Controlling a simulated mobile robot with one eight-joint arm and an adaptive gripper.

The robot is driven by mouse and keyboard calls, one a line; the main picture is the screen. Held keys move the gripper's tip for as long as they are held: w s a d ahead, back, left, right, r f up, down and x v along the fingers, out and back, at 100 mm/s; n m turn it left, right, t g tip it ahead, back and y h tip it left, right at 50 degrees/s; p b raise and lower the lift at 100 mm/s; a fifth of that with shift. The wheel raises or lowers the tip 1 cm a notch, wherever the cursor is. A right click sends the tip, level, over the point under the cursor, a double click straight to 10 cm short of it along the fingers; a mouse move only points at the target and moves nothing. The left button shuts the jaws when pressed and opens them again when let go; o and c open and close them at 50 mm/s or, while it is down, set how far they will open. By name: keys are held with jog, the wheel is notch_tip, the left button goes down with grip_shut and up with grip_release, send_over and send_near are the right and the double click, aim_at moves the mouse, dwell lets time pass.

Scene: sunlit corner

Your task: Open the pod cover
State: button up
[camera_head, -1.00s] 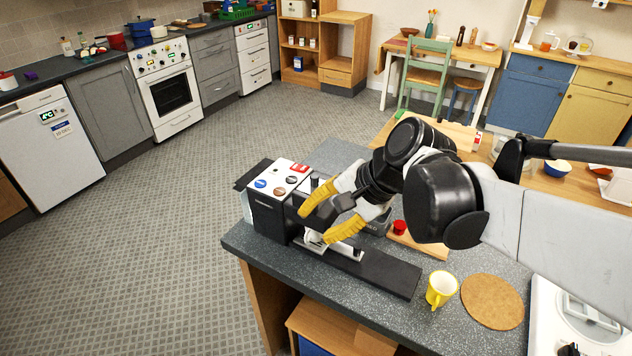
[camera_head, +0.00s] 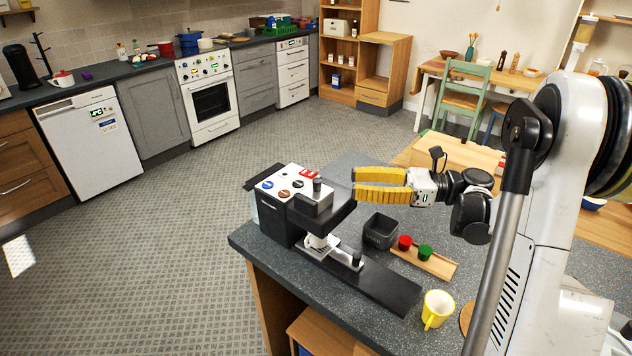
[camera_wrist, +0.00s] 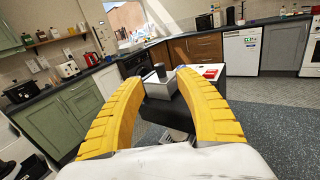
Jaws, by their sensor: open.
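The coffee machine (camera_head: 272,216) stands at the left end of the dark counter, with a white top panel bearing round buttons. Its dark pod cover (camera_head: 330,209) juts toward the right and looks level and down. A short dark knob (camera_head: 317,187) stands upright on it. My gripper (camera_head: 355,184) is open, its yellow fingers pointing left at the cover's right end, roughly level with it. In the wrist view, the knob (camera_wrist: 160,72) and cover (camera_wrist: 160,89) show between the spread fingers. I cannot tell whether a finger touches the cover. The cover's hinge is not clear.
A dark square container (camera_head: 380,230) and a wooden pod holder (camera_head: 424,259) with a red pod (camera_head: 404,243) and a green pod (camera_head: 425,253) sit right of the machine. A yellow mug (camera_head: 436,309) stands near the front edge. Floor left of the counter is clear.

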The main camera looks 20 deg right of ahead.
aim_at(317, 180)
jog(key=b+x, duration=0.2)
jog(key=x, duration=0.7)
jog(key=shift+a, duration=0.15)
grip_shut()
